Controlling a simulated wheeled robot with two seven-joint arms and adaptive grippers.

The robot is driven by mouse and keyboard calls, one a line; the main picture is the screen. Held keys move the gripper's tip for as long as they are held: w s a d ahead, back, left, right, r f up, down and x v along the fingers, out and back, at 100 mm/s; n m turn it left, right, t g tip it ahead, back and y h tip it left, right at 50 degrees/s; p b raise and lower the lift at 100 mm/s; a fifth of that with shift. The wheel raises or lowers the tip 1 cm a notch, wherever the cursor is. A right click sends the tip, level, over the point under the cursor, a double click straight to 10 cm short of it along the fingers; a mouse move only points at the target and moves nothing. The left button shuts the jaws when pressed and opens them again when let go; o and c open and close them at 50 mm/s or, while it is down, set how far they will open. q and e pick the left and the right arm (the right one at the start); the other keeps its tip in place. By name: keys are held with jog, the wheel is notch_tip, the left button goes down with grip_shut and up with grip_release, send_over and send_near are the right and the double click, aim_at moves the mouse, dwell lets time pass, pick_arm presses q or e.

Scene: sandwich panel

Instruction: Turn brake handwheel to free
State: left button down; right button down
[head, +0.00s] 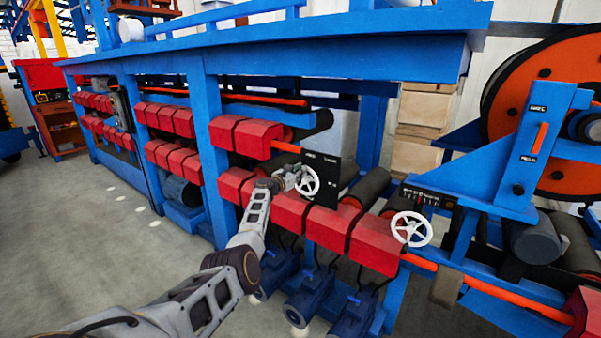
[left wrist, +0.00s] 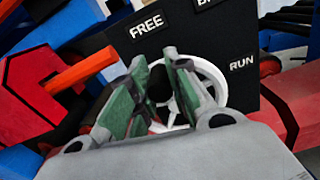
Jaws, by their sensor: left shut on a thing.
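The white spoked brake handwheel (head: 310,182) stands on a black panel (head: 325,166) over the red covers in the head view. It also shows in the left wrist view (left wrist: 221,84), partly hidden behind my fingers. The panel there reads FREE (left wrist: 146,27) at the upper left and RUN (left wrist: 241,63) at the right; a third label is cut off at the top. My left gripper (head: 293,178) is at the wheel's left side, shut on the wheel; the green-padded fingers (left wrist: 155,64) hide the exact contact. My right gripper is in neither view.
An orange lever (left wrist: 82,68) sticks out left of the panel, close to my left fingers. A second white handwheel (head: 411,229) stands to the right. Red covers (head: 378,245) and blue motors (head: 310,290) line the machine below. Grey floor (head: 110,250) is open at left.

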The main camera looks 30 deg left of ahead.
pick_arm(q)
jog(key=c, duration=1.3)
grip_release()
jog(key=shift+a, duration=0.1)
jog(key=shift+s, duration=0.35)
jog(key=shift+s+a, duration=0.1)
jog(key=shift+s, duration=0.2)
jog(key=s, duration=1)
jog(key=shift+s+a, duration=0.35)
jog(key=shift+m, duration=0.3)
